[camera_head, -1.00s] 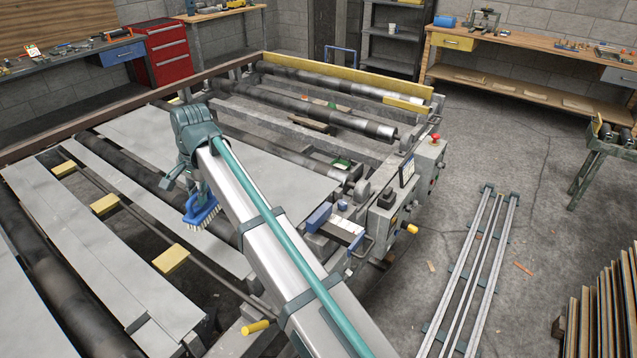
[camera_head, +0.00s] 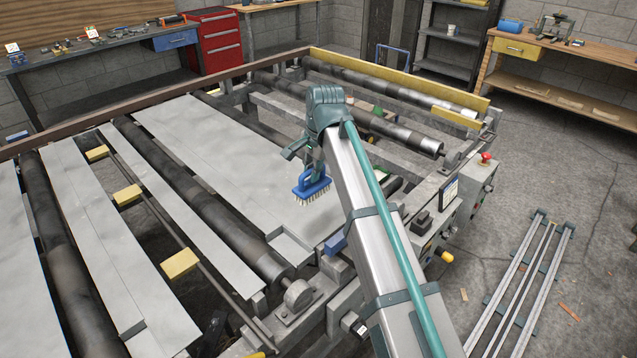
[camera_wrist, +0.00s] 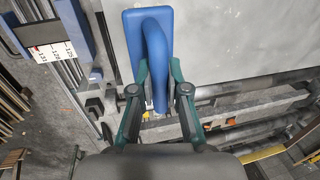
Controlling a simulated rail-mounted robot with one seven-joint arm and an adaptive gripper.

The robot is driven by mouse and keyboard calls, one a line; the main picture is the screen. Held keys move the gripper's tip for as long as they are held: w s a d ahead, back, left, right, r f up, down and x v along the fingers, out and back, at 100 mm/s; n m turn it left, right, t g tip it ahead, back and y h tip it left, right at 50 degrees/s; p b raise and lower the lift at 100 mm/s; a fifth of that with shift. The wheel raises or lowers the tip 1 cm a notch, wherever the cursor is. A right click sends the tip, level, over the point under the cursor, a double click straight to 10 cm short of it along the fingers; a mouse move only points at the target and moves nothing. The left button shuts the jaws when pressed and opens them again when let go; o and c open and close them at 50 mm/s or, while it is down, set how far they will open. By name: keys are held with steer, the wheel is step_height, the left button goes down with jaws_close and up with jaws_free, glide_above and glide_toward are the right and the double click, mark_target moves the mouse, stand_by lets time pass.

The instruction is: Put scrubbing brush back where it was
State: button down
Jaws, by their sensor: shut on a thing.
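The scrubbing brush (camera_head: 312,188) has a blue body with a looped handle and pale bristles that point down. My gripper (camera_head: 310,165) is shut on its handle and holds it over the wide grey veneer sheet (camera_head: 215,150), near the sheet's right end. I cannot tell whether the bristles touch the sheet. In the wrist view, the blue brush (camera_wrist: 155,60) extends away from me, with its handle between the two teal fingers of my gripper (camera_wrist: 160,88). The bristles are hidden there.
A control box with a red button (camera_head: 486,157) stands right of the rollers. Dark rollers (camera_head: 190,190) and narrower sheets (camera_head: 105,210) lie to the left. Metal rails (camera_head: 520,275) lie on the floor at right. A red drawer cabinet (camera_head: 215,42) stands behind.

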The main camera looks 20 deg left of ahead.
steer(key=shift+w+a+f+p, duration=0.6)
steer(key=shift+w+f, duration=1.1)
steer(key=shift+f, duration=0.2)
steer(key=shift+w+a+f+p, duration=0.5)
steer(key=shift+w+f+p, duration=0.1)
steer(key=shift+w+f, duration=1.25)
steer(key=shift+w+a+f+p, duration=0.6)
steer(key=shift+w+f, duration=1)
steer(key=shift+f, duration=0.4)
steer(key=shift+f, duration=0.1)
steer(key=c, duration=1.2)
jaws_free()
steer(key=shift+d, duration=0.1)
steer(key=shift+o, duration=0.2)
step_height(320, 180, up, 12)
steer(key=s+d+b, duration=0.1)
steer(key=d+b, duration=0.1)
